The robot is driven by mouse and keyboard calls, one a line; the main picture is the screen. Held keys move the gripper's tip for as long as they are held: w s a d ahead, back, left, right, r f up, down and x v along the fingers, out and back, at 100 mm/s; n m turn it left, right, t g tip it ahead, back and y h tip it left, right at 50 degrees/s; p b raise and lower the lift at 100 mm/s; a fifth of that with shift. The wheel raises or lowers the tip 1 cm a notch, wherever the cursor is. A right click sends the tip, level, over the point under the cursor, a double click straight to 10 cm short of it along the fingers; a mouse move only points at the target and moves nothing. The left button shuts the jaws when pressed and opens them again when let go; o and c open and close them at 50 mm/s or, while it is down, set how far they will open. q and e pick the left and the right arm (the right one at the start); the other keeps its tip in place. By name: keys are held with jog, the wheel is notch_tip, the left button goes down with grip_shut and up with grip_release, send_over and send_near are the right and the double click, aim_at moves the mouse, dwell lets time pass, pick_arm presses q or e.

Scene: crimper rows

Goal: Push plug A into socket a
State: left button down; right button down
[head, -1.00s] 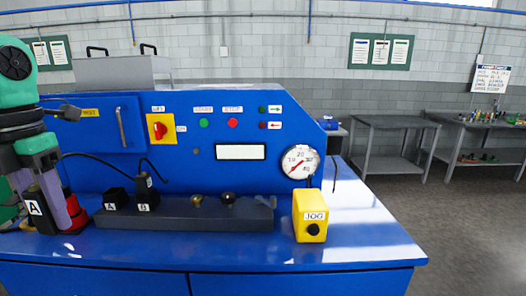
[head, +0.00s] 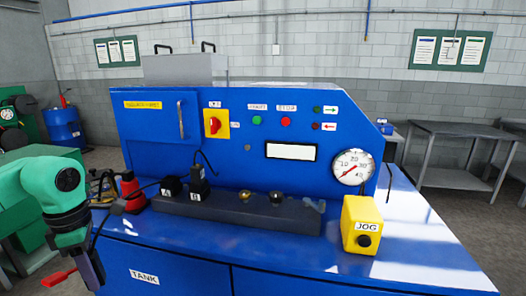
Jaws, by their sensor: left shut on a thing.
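My left gripper (head: 92,272) is at the lower left, in front of the blue bench. It points down, low beside the bench's front edge, and is shut. Plug A, seen between its fingers a second ago, is hidden now. The black socket block labelled A (head: 171,186), socket a, stands at the left end of a dark bar on the bench top. My gripper is well apart from it, to its left and lower. A plug labelled B (head: 198,180) stands upright in the neighbouring block, with a cable rising from it. My right gripper is not in view.
The dark bar (head: 240,210) carries two round fittings right of the blocks. A yellow JOG box (head: 361,225) stands at the right. A red object (head: 131,192) and dark cable lie left of the blocks. The bench front with the TANK label (head: 144,277) is near my gripper.

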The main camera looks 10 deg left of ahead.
aim_at(102, 285)
pick_arm(q)
jog(key=f+m, duration=0.1)
jog(key=f, duration=0.1)
jog(key=f+m, duration=0.1)
jog(key=f, duration=0.1)
jog(key=shift+s+d+m, duration=0.15)
jog(key=shift+d+m, duration=0.15)
jog(key=shift+d, duration=0.05)
jog(key=shift+d+f+m, duration=0.3)
jog(key=shift+f+m, duration=0.2)
jog(key=shift+f, duration=0.15)
jog(key=w+d+f+m, duration=0.1)
jog(key=d+f+m, duration=0.6)
jog(key=d+m, duration=0.4)
jog(key=w+d+f+m, duration=0.2)
jog(key=d+f+m, duration=0.5)
jog(key=d+m, duration=0.5)
jog(key=shift+d, duration=0.55)
